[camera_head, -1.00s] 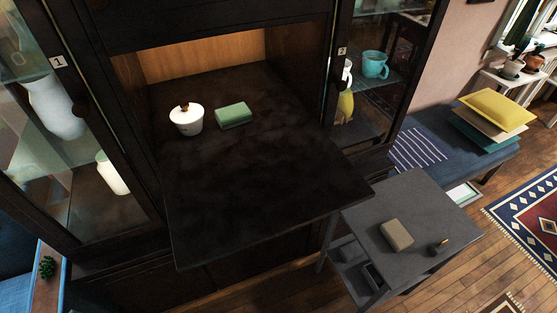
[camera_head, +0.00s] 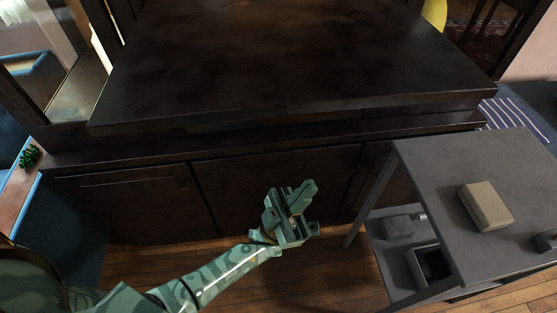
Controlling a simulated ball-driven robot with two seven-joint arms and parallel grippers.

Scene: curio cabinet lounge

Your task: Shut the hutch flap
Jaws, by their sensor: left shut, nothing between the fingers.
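The dark hutch flap (camera_head: 270,60) is lowered and lies flat, jutting out from the cabinet as a shelf. Its front edge runs across the upper middle of the view. My left gripper (camera_head: 300,193) is in front of the lower cabinet doors, below the flap's front edge and apart from it. Its fingers are shut and empty. My right gripper is not in view. The inside of the hutch lies beyond the top of the view.
A grey side table (camera_head: 440,165) stands close on the right, with a beige block (camera_head: 486,206) on top and a dark open box (camera_head: 432,264) on its lower shelf. A small green plant (camera_head: 29,156) sits at the left. Wooden floor (camera_head: 320,275) shows below my gripper.

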